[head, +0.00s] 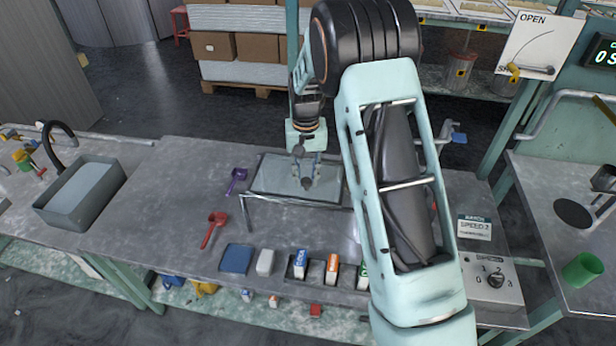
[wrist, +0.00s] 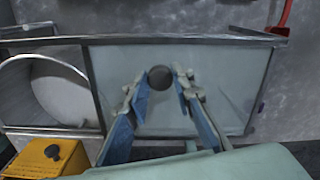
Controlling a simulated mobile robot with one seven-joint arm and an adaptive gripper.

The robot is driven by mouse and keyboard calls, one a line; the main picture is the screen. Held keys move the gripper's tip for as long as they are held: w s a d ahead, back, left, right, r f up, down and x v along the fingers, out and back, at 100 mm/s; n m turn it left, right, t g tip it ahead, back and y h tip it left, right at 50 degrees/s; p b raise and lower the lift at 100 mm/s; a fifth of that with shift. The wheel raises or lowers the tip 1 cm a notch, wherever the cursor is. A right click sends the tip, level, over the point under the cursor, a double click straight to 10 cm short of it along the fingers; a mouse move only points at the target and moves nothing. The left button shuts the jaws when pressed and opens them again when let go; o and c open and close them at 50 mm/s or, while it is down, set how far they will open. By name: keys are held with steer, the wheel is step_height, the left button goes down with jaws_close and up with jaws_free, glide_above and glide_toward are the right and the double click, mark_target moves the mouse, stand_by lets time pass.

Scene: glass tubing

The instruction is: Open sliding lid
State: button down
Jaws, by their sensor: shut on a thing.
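The sliding lid (head: 268,180) is a flat, pale grey-green panel on a metal frame near the middle of the bench. In the wrist view the lid (wrist: 215,95) covers the middle and right of the frame. A dark round knob (wrist: 159,76) stands on it. My gripper (head: 304,180) is shut on the knob, with one blue-grey finger on each side. Left of the lid in the wrist view, the frame is uncovered and a round whitish thing (wrist: 62,95) shows inside. My arm hides the right end of the frame in the head view.
A red ladle (head: 213,230) and a purple scoop (head: 236,180) lie left of the frame. A grey basin (head: 82,195) is at left. A yellow box (wrist: 45,160) sits near the frame.

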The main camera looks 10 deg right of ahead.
steer(key=c, duration=1.7)
jaws_free()
steer(key=shift+o, duration=0.2)
step_height(320, 180, up, 12)
